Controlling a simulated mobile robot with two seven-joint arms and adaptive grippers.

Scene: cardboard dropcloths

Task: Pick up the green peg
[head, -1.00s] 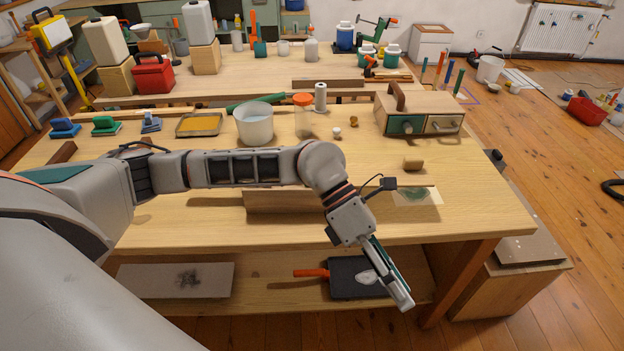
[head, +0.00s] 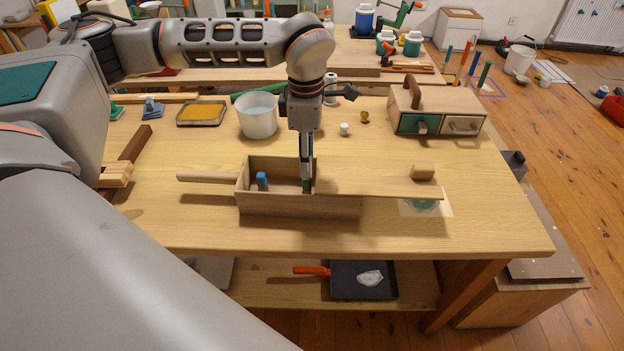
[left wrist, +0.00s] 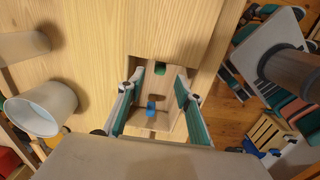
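A long wooden box (head: 300,205) stands on the workbench, its lid (head: 380,184) slid to the right so the left part is uncovered. A blue peg (head: 262,180) stands inside at the left; it also shows in the left wrist view (left wrist: 151,105). The green peg (left wrist: 160,69) is in the box near the lid's edge, between my left fingertips in the left wrist view. My left gripper (head: 306,180) points straight down into the uncovered part, fingers apart (left wrist: 160,77). In the head view its fingers largely hide the green peg. Contact cannot be told. My right gripper is in neither view.
The lid's wooden knob (head: 422,172) overhangs to the right, by a paper with a green patch (head: 425,207). A white bucket (head: 257,116) and a drawer box (head: 437,110) stand behind. The bench front is clear.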

